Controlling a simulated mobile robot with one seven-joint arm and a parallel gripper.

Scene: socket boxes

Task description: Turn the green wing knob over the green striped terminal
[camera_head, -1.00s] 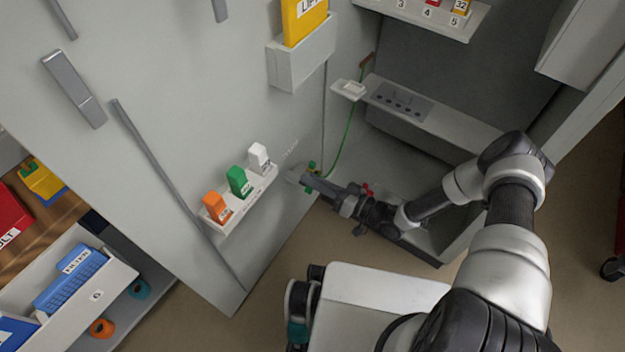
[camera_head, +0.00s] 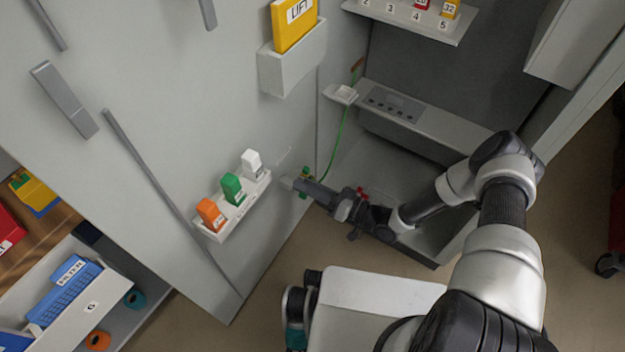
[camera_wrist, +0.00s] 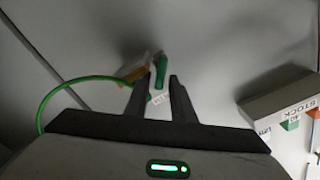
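The green wing knob (camera_wrist: 161,68) shows in the wrist view, upright in the picture between the tips of my gripper (camera_wrist: 161,78). Gaps show on both sides of it, so the fingers look open and not closed on it. I cannot tell how deep the knob sits between them. A small white label (camera_wrist: 157,98) shows between the fingers; its text is unreadable. In the head view my gripper (camera_head: 290,184) is at the panel's lower right, beside a small green part (camera_head: 304,176). The striped terminal is not clearly visible.
A green cable (camera_wrist: 62,92) curves at the left, near a yellow-brown part (camera_wrist: 132,70). The STOCK tray (camera_wrist: 285,100) is close on the right; in the head view this tray (camera_head: 236,218) holds orange, green and white blocks. A grey shelf (camera_head: 440,122) stands behind my arm.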

